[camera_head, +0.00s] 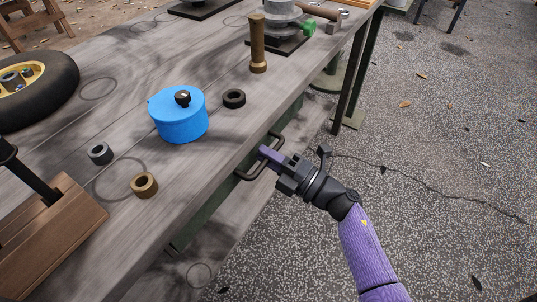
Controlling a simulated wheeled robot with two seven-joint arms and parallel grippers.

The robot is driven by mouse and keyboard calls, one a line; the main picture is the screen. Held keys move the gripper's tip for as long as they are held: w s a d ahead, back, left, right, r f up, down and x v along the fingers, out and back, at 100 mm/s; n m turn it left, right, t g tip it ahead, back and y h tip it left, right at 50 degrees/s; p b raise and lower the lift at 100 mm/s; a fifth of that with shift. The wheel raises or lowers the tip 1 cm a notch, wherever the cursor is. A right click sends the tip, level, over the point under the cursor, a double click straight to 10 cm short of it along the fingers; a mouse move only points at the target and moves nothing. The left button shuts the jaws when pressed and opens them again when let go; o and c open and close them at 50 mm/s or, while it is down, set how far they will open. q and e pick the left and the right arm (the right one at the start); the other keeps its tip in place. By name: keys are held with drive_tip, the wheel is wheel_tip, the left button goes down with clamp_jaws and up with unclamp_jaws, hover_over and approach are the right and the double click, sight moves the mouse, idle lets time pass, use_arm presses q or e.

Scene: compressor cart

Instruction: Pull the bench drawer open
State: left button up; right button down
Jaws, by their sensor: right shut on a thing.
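The bench drawer (203,221) is a green front under the edge of the grey wooden bench top. Its dark bar handle (252,175) sticks out toward the right. My right gripper (266,157) comes in from the lower right and is shut on the handle, with its purple fingers at the bar. The drawer front appears close under the bench edge, and how far it stands out is hard to tell. My left gripper does not show.
The bench top (200,180) holds a blue round container (180,118), a black ring (234,98), a brass ring (144,184), a grey ring (100,152), a brass cylinder (258,45) and a wheel (38,88).

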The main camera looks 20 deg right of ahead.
use_arm(q)
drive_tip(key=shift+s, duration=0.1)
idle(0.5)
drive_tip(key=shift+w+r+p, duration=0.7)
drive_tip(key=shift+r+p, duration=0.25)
drive_tip(key=shift+p, duration=0.2)
use_arm(e)
drive_tip(key=r+v, duration=0.2)
drive_tip(key=v, duration=1)
drive_tip(key=r+v, duration=0.2)
drive_tip(key=v, duration=1)
drive_tip(key=shift+s+d+r, duration=0.3)
drive_tip(key=shift+s+d, duration=0.15)
drive_tip(key=shift+s, duration=0.05)
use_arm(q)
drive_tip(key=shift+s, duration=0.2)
use_arm(e)
drive_tip(key=c, duration=0.7)
unclamp_jaws()
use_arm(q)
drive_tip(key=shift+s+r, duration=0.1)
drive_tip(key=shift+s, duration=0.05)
